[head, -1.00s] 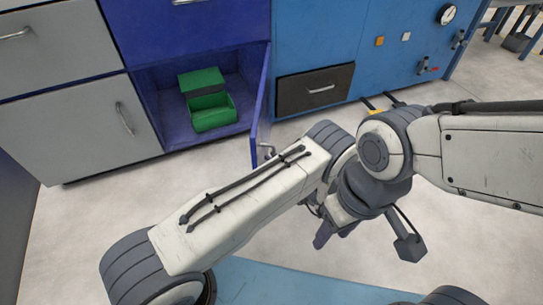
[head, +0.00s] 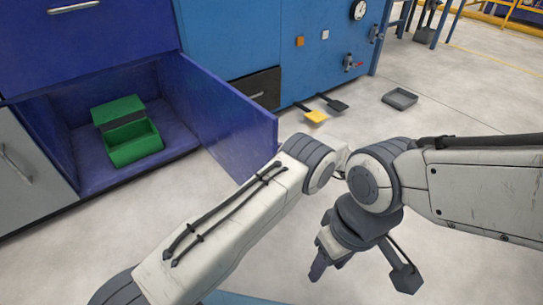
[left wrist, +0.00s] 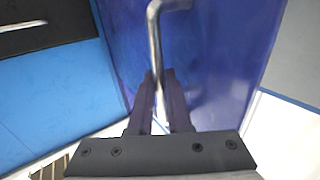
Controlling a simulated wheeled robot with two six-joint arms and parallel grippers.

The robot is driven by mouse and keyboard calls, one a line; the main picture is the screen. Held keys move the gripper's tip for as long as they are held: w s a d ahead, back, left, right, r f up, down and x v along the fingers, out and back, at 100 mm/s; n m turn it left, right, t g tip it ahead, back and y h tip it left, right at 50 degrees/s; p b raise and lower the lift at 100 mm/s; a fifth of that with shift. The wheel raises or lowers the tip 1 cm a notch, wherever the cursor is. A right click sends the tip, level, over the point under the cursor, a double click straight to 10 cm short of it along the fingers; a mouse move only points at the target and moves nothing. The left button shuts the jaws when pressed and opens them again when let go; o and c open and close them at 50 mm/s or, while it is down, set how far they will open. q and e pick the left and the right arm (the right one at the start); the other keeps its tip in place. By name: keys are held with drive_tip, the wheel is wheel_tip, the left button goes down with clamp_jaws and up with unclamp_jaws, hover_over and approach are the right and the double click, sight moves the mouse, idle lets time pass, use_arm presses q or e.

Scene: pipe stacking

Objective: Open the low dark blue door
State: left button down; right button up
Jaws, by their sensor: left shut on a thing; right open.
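The low dark blue door (head: 225,115) stands wide open in the head view, hinged at the right side of its blue cabinet compartment (head: 65,120), with its inner face showing. In the left wrist view the door (left wrist: 215,50) fills the middle, with its metal bar handle (left wrist: 154,35). My left gripper (left wrist: 160,85) is shut on the handle, its fingers on either side of the bar. In the head view the handle and left gripper are hidden behind the door and my arm. My right gripper (head: 318,268) is open and empty over the floor, away from the door.
A green open box (head: 133,145) sits inside the compartment. A grey cabinet (head: 25,180) stands at left, a light blue cabinet (head: 230,30) behind the door.

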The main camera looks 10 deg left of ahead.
use_arm(q)
drive_tip(key=shift+w+a, duration=0.1)
drive_tip(key=shift+w, duration=0.3)
use_arm(e)
drive_tip(key=shift+w+f, duration=0.15)
drive_tip(key=shift+f, duration=0.05)
use_arm(q)
drive_tip(key=c, duration=0.9)
unclamp_jaws()
drive_tip(key=shift+o, duration=0.2)
drive_tip(key=shift+d, duration=0.2)
use_arm(e)
drive_tip(key=shift+a, duration=0.1)
use_arm(q)
drive_tip(key=shift+s+d, duration=0.1)
